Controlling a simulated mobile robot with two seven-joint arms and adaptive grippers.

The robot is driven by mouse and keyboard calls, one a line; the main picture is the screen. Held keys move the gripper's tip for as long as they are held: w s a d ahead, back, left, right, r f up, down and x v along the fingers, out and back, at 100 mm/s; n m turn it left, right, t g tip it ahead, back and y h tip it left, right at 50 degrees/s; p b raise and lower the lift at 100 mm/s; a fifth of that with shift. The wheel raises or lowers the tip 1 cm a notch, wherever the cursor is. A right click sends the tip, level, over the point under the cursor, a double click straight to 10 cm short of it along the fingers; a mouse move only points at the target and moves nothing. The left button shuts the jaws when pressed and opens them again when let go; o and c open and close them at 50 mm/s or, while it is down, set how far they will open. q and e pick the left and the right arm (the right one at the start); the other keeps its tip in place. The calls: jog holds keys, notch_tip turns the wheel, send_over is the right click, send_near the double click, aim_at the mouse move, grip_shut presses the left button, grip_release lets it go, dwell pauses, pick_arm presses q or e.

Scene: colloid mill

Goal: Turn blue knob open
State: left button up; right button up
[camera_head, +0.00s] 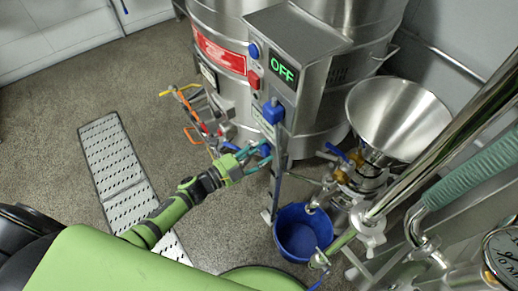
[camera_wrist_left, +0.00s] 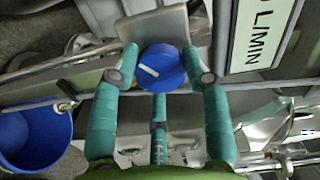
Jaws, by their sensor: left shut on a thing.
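The blue knob (camera_wrist_left: 160,68) is round with a white pointer mark and sits on a square metal plate (camera_wrist_left: 185,25) in the left wrist view. The mark slants, running from upper left to lower right. My left gripper (camera_wrist_left: 160,75) has teal fingers on both sides of the knob, shut on it, with a third finger below. In the head view the left gripper (camera_head: 262,155) reaches the control post below the lit OFF display (camera_head: 283,70). There the knob (camera_head: 264,149) is mostly hidden by the fingers. My right gripper is not in view.
A blue bucket (camera_head: 303,232) stands right of the arm, under a spout. A steel funnel (camera_head: 400,118) and pipes crowd the right. Another blue control (camera_head: 273,112) sits above the gripper. Orange-handled valves (camera_head: 190,105) are on the left. The floor at left is open, with a drain grate (camera_head: 112,150).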

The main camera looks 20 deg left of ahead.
pick_arm(q)
jog(key=n, duration=0.2)
jog(key=n+p, duration=0.1)
jog(key=n, duration=0.2)
jog(key=shift+s+d+n, duration=0.15)
jog(key=shift+n, duration=0.15)
jog(key=n+p, duration=0.1)
jog(key=n, duration=0.2)
jog(key=shift+n, duration=0.3)
jog(key=n, duration=0.2)
jog(key=shift+n, duration=0.3)
jog(key=n, duration=0.4)
jog(key=shift+r+n, duration=0.15)
jog(key=shift+n, duration=0.15)
jog(key=n, duration=0.5)
jog(key=shift+w, duration=0.3)
jog(key=shift+r+n, duration=0.1)
jog(key=shift+n, duration=0.3)
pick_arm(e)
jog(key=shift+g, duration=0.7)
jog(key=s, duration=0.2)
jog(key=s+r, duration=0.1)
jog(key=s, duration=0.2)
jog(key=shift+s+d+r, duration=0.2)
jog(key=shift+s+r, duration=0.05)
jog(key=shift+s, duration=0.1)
pick_arm(q)
jog(key=shift+w+a+r, duration=0.1)
jog(key=shift+a, duration=0.15)
